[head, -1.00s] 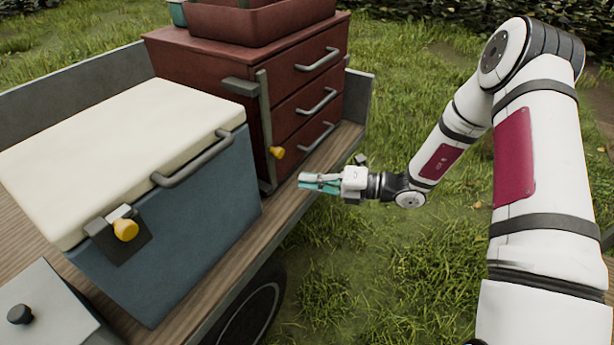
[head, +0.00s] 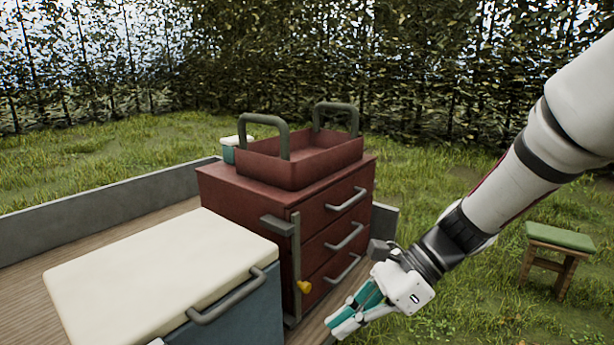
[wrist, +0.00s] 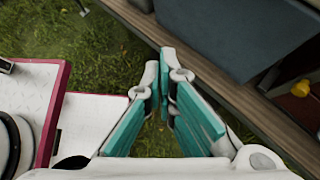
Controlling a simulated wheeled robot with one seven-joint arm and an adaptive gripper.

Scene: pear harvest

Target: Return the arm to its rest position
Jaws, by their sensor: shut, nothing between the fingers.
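My gripper (head: 350,315) is white with teal finger pads. In the head view it hangs low at the right of the red drawer cabinet, pointing down and to the left. In the wrist view my gripper (wrist: 166,68) has its fingertips together with nothing between them, above grass and beside the cart's wooden edge (wrist: 235,92). My arm reaches in from the upper right of the head view.
A red cabinet (head: 246,200) with three handled drawers stands on the cart, a red tray (head: 275,168) on top. A cooler with a cream lid (head: 150,275) is in front. A green-topped stool (head: 560,237) stands on the grass at right. A hedge lines the back.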

